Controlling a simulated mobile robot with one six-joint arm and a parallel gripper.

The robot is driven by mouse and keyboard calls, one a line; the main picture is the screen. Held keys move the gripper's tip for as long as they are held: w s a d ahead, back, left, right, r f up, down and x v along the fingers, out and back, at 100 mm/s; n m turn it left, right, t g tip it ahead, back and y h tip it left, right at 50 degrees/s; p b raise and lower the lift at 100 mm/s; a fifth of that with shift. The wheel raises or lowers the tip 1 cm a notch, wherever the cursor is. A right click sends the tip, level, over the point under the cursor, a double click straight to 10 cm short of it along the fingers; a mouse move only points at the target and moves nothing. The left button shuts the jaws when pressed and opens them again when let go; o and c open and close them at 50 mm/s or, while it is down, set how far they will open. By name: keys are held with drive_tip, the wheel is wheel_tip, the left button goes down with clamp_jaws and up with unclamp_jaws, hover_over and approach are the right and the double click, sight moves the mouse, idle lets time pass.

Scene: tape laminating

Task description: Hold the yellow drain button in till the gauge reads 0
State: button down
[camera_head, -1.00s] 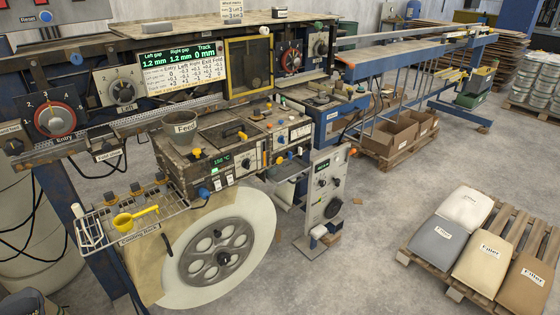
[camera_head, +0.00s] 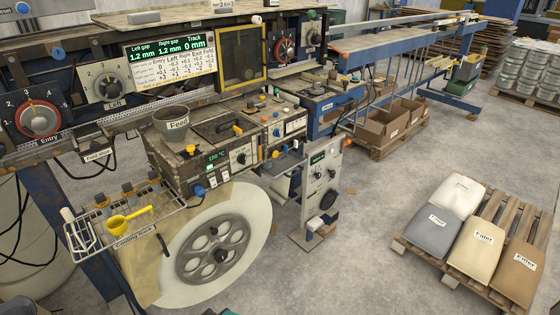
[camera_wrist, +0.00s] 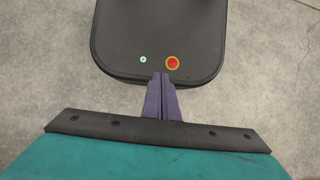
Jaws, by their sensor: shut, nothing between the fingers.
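My gripper (camera_wrist: 161,77) shows in the wrist view, its two purple fingers shut together with nothing between them. It is over my own dark base and away from the machine. In the head view, a narrow upright grey unit (camera_head: 321,181) stands on the floor right of the large reel. I cannot tell whether that part is the drain button. The display is too small to read, and no label for the gauge is legible.
The laminating machine (camera_head: 165,80) fills the left, with a cooling rack (camera_head: 146,231) and yellow scoop (camera_head: 128,219) in front. A white reel (camera_head: 213,254) sits below. A pallet of filler bags (camera_head: 470,238) lies at right. The floor (camera_head: 365,225) between unit and pallet is clear.

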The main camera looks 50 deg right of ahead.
drive_tip(key=w+d+r+m+t+y+b, duration=0.1)
drive_tip(key=w+d+r+m+t+y, duration=0.15)
drive_tip(key=w+m, duration=0.45)
drive_tip(key=w+d+r+m+t+y+b, duration=0.1)
drive_tip(key=w+d+r+m+t+y, duration=0.2)
drive_tip(key=w, duration=0.6)
drive_tip(key=w+d+r+m+t+y+b, duration=0.1)
drive_tip(key=w+d+r+m+t+b, duration=0.1)
drive_tip(key=w+d+r+m+t, duration=0.75)
drive_tip(key=w+d+r+m+t+h, duration=0.1)
drive_tip(key=d+r+m, duration=0.25)
drive_tip(key=d, duration=0.45)
drive_tip(key=w+d+r+m+t+h+b, duration=0.1)
drive_tip(key=d+r+m+t, duration=0.15)
drive_tip(key=d+r, duration=0.4)
drive_tip(key=w+d+r+m+h, duration=0.1)
drive_tip(key=w+d+r+m, duration=0.2)
drive_tip(key=d, duration=0.6)
drive_tip(key=s+d+r+m+t+h, duration=0.2)
drive_tip(key=s+d+r+m, duration=0.2)
drive_tip(key=d+r, duration=0.3)
drive_tip(key=s+d+r+m+t+h+b, duration=0.1)
drive_tip(key=s+d+r+m+t+h, duration=0.1)
drive_tip(key=d+r, duration=0.5)
drive_tip(key=s+d+m+t, duration=0.1)
drive_tip(key=s+d+m, duration=0.1)
drive_tip(key=s+d, duration=0.1)
drive_tip(key=shift+s+r+h, duration=0.15)
drive_tip(key=shift+r+h, duration=0.2)
